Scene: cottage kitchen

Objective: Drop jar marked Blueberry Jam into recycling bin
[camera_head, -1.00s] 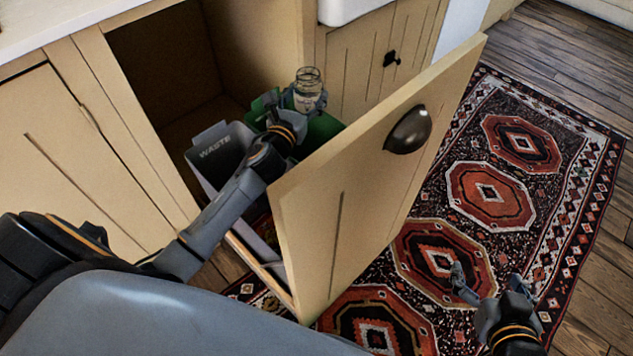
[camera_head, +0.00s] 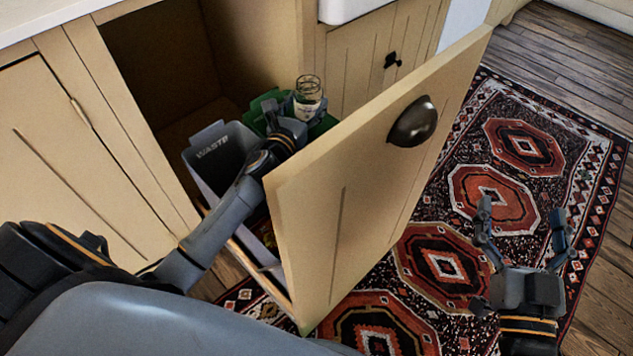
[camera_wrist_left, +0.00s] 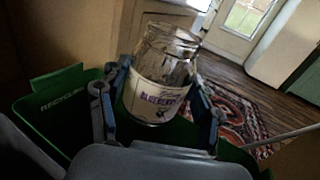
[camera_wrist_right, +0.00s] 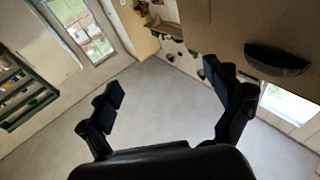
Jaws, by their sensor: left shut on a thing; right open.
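A clear glass jar (camera_head: 308,88) with a cream label is held upright over the green bin in the head view. In the left wrist view the jar (camera_wrist_left: 162,75) shows the word "BLUEBERRY" on its label and looks empty. My left gripper (camera_head: 300,108) is shut on it, with a finger on each side. The green recycling bin (camera_wrist_left: 62,100), marked "RECYCLE", lies below and around the jar. In the head view its green edge (camera_head: 262,103) shows behind my left arm, which hides much of it. My right gripper (camera_head: 524,235) is open and empty over the rug.
A grey bin (camera_head: 212,150) marked "WASTE" stands beside the green bin in the pulled-out cabinet drawer. The drawer's tall front panel (camera_head: 375,180) with a dark cup handle (camera_head: 412,122) stands between my arms. A patterned rug (camera_head: 470,140) covers the floor at right.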

